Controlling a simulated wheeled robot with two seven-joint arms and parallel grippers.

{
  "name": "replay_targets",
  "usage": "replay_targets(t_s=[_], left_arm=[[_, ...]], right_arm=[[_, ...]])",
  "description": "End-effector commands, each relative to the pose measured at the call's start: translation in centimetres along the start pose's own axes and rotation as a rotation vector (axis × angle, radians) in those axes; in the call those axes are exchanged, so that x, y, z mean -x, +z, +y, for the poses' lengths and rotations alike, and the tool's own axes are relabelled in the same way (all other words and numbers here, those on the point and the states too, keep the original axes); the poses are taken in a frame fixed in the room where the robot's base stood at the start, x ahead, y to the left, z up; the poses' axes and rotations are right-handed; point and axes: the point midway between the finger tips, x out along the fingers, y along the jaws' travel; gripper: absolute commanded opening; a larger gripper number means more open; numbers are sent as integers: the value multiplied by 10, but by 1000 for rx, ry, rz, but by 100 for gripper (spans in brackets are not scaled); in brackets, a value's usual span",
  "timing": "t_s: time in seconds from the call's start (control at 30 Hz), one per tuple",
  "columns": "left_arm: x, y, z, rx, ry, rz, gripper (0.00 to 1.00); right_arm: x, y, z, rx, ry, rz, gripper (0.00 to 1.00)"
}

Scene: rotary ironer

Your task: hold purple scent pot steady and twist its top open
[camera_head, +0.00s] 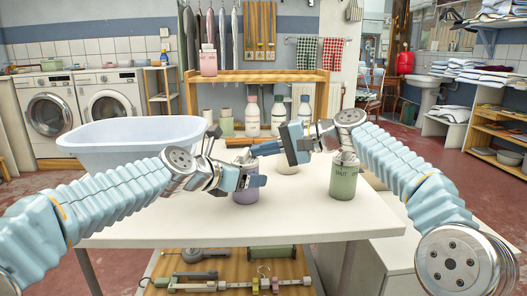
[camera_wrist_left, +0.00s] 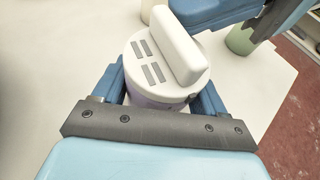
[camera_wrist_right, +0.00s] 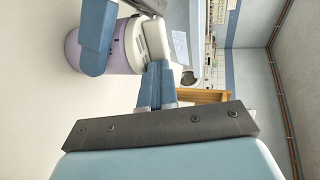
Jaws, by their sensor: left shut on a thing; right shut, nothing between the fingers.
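The purple scent pot (camera_head: 246,194) stands upright on the white table. In the left wrist view its white top (camera_wrist_left: 160,68) shows a raised grip bar and dark slotted marks. My left gripper (camera_head: 250,181) is shut around the pot's body, one finger on each side; the pot (camera_wrist_right: 118,55) also shows in the right wrist view. My right gripper (camera_head: 256,150) is shut and empty, above and beside the top. In the right wrist view its fingertips (camera_wrist_right: 159,68) are close to the end of the grip bar; I cannot tell whether they touch it.
A green pot (camera_head: 343,182) stands on the table to the right, under my right arm. A pale pot (camera_head: 287,168) stands just behind. A large pale blue tub (camera_head: 130,140) fills the back left. The table front (camera_head: 300,222) is clear.

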Motion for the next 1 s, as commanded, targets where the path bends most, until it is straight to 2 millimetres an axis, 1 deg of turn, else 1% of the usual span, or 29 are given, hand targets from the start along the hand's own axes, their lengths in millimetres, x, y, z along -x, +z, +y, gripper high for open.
replay_targets(t_s=[0.5,1.0], left_arm=[[0,0,-2,-2,-3,1,35],[0,0,-1,-1,-2,0,35]], right_arm=[[-16,-14,-4,-1,0,1,0],[-26,-19,-8,-1,0,2,0]])
